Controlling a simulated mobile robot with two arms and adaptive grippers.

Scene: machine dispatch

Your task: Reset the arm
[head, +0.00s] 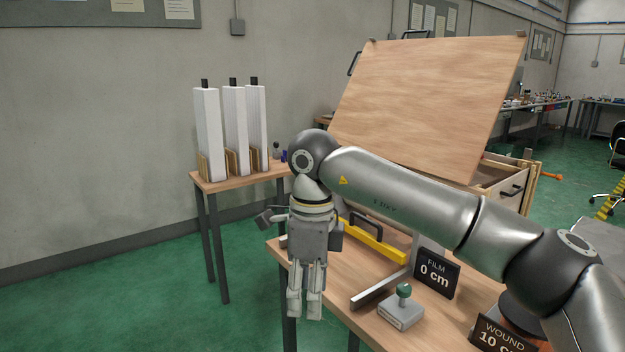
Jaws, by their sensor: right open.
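My right arm (400,192) comes in from the right and reaches across in front of the workbench. Its wrist bends down at the elbow-like joint, and my right gripper (304,308) hangs with its fingers pointing down. The gripper is open and empty, at the left front corner of the workbench. The fingers look close together from this angle. No object shows between the fingertips. My left gripper is not in view.
The workbench (378,325) holds a grey joystick box (401,314), a yellow bar (376,243), a "FILM 0 cm" sign (436,273) and a "WOUND" sign (497,337). A large tilted wooden board (430,95) stands behind. A side table (238,181) bears three white columns (234,125). Green floor is free at left.

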